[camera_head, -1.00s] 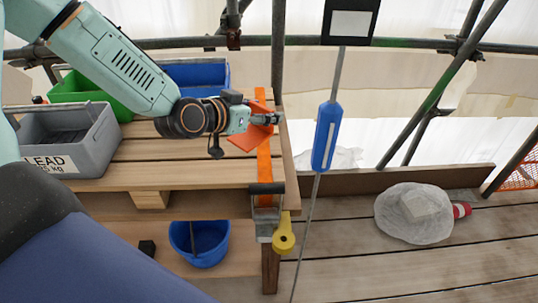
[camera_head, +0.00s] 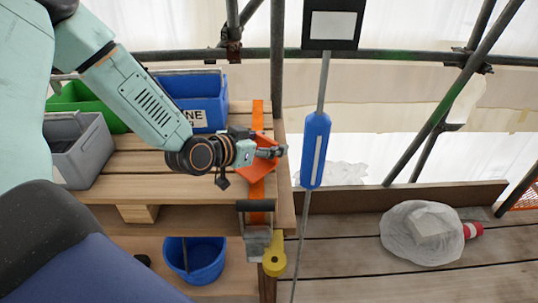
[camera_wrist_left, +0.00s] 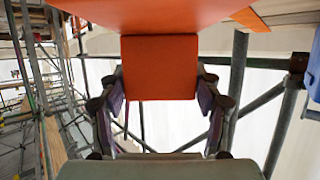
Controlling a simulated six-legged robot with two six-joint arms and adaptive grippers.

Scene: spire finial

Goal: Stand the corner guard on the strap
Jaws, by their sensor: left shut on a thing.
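The corner guard (camera_head: 262,168) is a bright orange angled piece, held above the right part of the pallet-like timber deck. My left gripper (camera_head: 270,152) is shut on it; its fingers flank one orange flange (camera_wrist_left: 160,68) in the left wrist view, with a second orange face (camera_wrist_left: 140,12) above. The strap (camera_head: 257,190) is an orange band running front to back along the deck's right side. The guard overlaps the strap in the head view. I cannot tell whether they touch. An orange corner (camera_wrist_left: 250,18), probably strap, shows in the wrist view. My right gripper is not in view.
A buckle-like metal fitting (camera_head: 256,240) hangs at the deck's front edge, by a yellow piece (camera_head: 274,258). Blue (camera_head: 205,98), green (camera_head: 75,97) and grey (camera_head: 85,160) bins stand behind and left. A blue-sleeved pole (camera_head: 316,150) stands close right. A blue bucket (camera_head: 200,262) sits below.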

